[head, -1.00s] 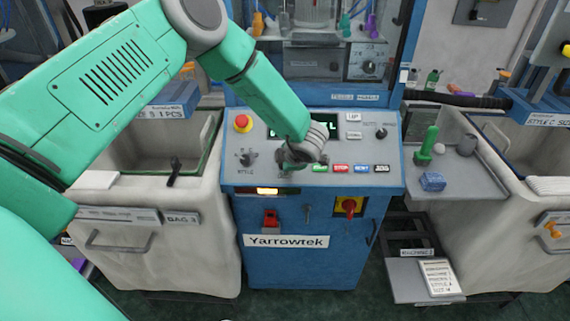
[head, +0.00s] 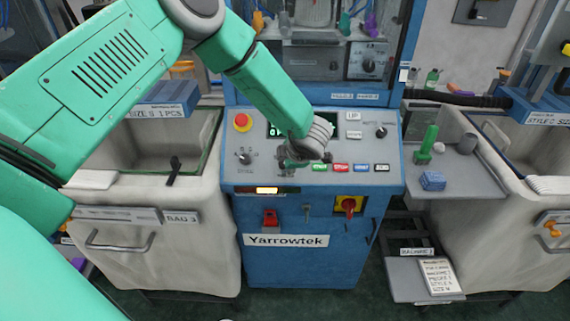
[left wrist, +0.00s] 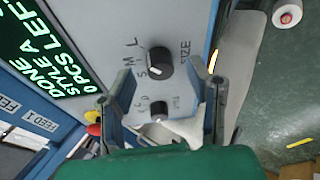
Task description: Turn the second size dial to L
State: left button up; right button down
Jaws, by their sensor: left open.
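The size dial (left wrist: 160,72) is a black round knob with S, M and L marked around it, on the grey panel. Its white mark is on the side facing S and M; I cannot tell exactly which letter it meets. My left gripper (left wrist: 162,80) is open, with one finger on each side of this dial; contact is not clear. In the head view, my left gripper (head: 294,160) is over the panel of the Yarrowtek machine (head: 318,258) and hides the size dial. The right gripper is not in view.
The style dial (head: 245,157) is left of my gripper, below the red stop button (head: 242,122). Coloured buttons (head: 341,167) lie close on its right. The display (left wrist: 40,50) reads "DONE STYLE A 0 PCS LEFT". A bin (head: 150,215) stands left.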

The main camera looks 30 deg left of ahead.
pick_arm(q)
jog(key=v, duration=1)
jog(key=shift+w+f, duration=0.1)
jog(key=shift+f, duration=0.05)
jog(key=s+d+f+m+t+h+b, duration=0.1)
jog(key=s+f+m+b, duration=0.6)
jog(key=f, duration=0.5)
jog(key=s+d+f+m+t+h+b, duration=0.1)
jog(key=s+f+m+h+b, duration=0.1)
jog(key=s+f+m, duration=0.7)
jog(key=s+f+m+g+h+b, duration=0.1)
jog(key=s+f+m, duration=0.4)
jog(key=s, duration=0.5)
jog(key=s+f+m+g+h+b, duration=0.2)
jog(key=s+f+m+g+b, duration=0.2)
jog(key=s+f, duration=0.4)
jog(key=shift+s+d+m+b, duration=0.35)
jog(key=shift+s+m+b, duration=0.3)
jog(key=shift+s+m, duration=0.3)
jog(key=shift+w, duration=0.2)
